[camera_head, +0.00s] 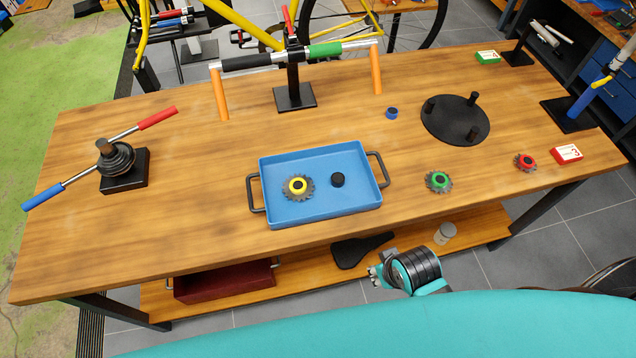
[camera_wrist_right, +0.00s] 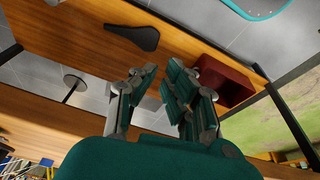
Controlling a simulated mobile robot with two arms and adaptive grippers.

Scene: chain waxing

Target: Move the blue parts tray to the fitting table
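The blue parts tray (camera_head: 268,215) stands on the wooden table (camera_head: 80,240), near its front edge at the middle. It has a dark handle at each end. Inside lie a toothed sprocket with a yellow centre (camera_head: 298,187) and a small black round part (camera_head: 338,180). My right gripper (camera_head: 376,274) is in front of the table, below and apart from the tray. In the right wrist view its fingers (camera_wrist_right: 161,85) are apart, with nothing between them, and the tray does not show there. My left gripper is in no view. I cannot tell which surface is the fitting table.
The table also holds a handlebar stand (camera_head: 294,97), a hub with red and blue grips (camera_head: 117,160), a black disc with pegs (camera_head: 455,120), and green (camera_head: 438,181) and red (camera_head: 525,162) sprockets. A saddle (camera_head: 362,250) and dark red box (camera_head: 222,282) lie on the lower shelf.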

